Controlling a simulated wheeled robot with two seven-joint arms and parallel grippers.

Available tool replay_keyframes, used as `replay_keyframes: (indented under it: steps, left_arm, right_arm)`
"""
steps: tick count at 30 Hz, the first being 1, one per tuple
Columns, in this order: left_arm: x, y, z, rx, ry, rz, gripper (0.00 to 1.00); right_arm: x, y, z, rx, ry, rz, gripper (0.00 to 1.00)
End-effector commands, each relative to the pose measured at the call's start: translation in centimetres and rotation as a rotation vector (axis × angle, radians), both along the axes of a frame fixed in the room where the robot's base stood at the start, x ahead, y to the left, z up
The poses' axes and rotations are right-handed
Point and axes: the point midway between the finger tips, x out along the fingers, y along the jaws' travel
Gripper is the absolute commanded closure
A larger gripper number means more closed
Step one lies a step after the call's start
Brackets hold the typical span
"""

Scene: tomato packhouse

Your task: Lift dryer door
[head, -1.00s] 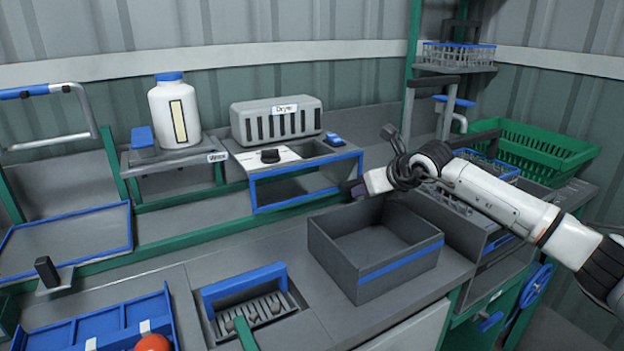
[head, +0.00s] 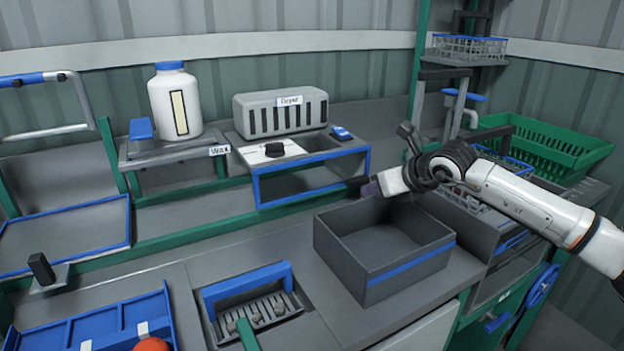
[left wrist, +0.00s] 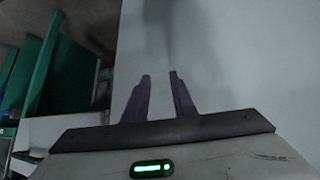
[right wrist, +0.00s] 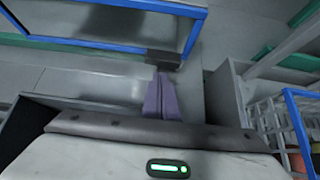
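The dryer (head: 280,112) is a grey slotted box on a stand. The blue-framed dryer door (head: 311,176) hangs at its front, below the top, and looks down. A dark block (right wrist: 163,58) like a handle sits at the door's lower edge in the right wrist view. My right gripper (right wrist: 161,78) has its fingers together, with the tips right at the block's lower side; I cannot tell whether they touch it. In the head view my right gripper (head: 372,187) is at the door's lower right corner. My left gripper (left wrist: 159,76) is open and empty, facing a pale blurred surface.
A grey bin (head: 335,245) with a blue stripe stands just below my right gripper. A white wax jar (head: 176,103) stands left of the dryer. A green crate (head: 560,155) and a wire basket (head: 468,48) are at the right.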

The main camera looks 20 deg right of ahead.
Motion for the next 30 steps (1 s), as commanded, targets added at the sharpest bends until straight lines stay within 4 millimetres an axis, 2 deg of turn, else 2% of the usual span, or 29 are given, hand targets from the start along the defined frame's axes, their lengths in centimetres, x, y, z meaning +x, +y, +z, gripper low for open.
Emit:
replay_keyframes:
  steps: [1,17,30]
  left_arm:
    - [0.0,0.0,-0.2,0.000,0.000,0.000,0.76]
    - [0.0,0.0,-0.3,0.000,0.000,0.000,0.76]
    - [-0.1,0.0,-0.2,0.000,0.001,0.000,0.76]
  right_arm:
    - [-0.8,-0.3,-1.4,-0.008,0.037,-0.005,1.00]
    - [-1.9,0.0,-0.4,-0.004,0.037,0.000,1.00]
    - [-3.2,-0.1,1.3,-0.005,0.037,0.000,1.00]
